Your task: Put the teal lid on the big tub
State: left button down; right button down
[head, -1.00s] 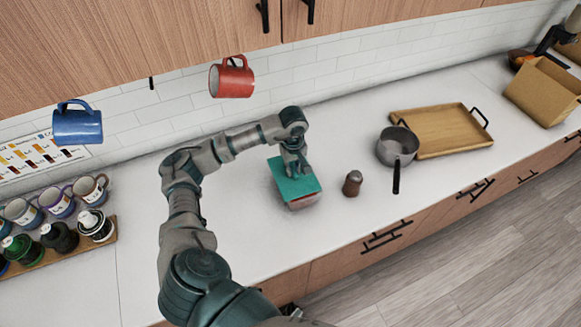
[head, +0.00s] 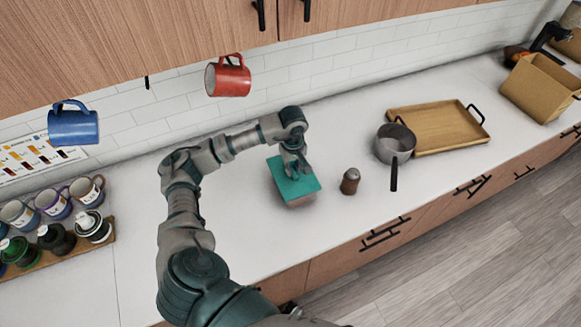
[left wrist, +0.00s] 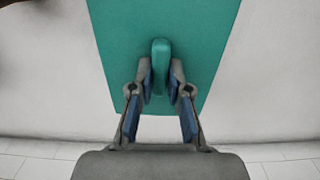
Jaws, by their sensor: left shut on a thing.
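The teal lid (head: 293,184) is a flat rectangular sheet with a raised handle (left wrist: 160,66). My left gripper (head: 292,169) comes down from above and is shut on that handle; the left wrist view shows both fingers against its sides (left wrist: 160,84). The big tub (head: 301,201) stands on the counter under the lid, and only a strip of its pale pinkish front side shows. The lid covers the rest of it. I cannot tell whether the lid touches the rim all round. My right gripper is not in view.
A brown shaker (head: 350,182) stands just right of the tub. Further right are a grey saucepan (head: 394,145) and a wooden tray (head: 438,128). A rack of mugs and bottles (head: 50,252) stands at the left. The white counter (head: 245,215) around the tub is mostly clear.

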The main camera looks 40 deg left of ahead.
pick_arm(q)
jog(key=shift+s+d+f, duration=0.1)
jog(key=shift+d+f, duration=0.35)
jog(key=shift+f, duration=0.05)
jog(key=c, duration=1)
grip_release()
jog(key=shift+c, duration=0.2)
jog(key=shift+w+a, duration=0.1)
jog(key=shift+w, duration=0.15)
jog(key=shift+a+r, duration=0.1)
jog(key=shift+r, duration=0.05)
notch_tip(320, 180, up, 12)
jog(key=shift+w, duration=0.1)
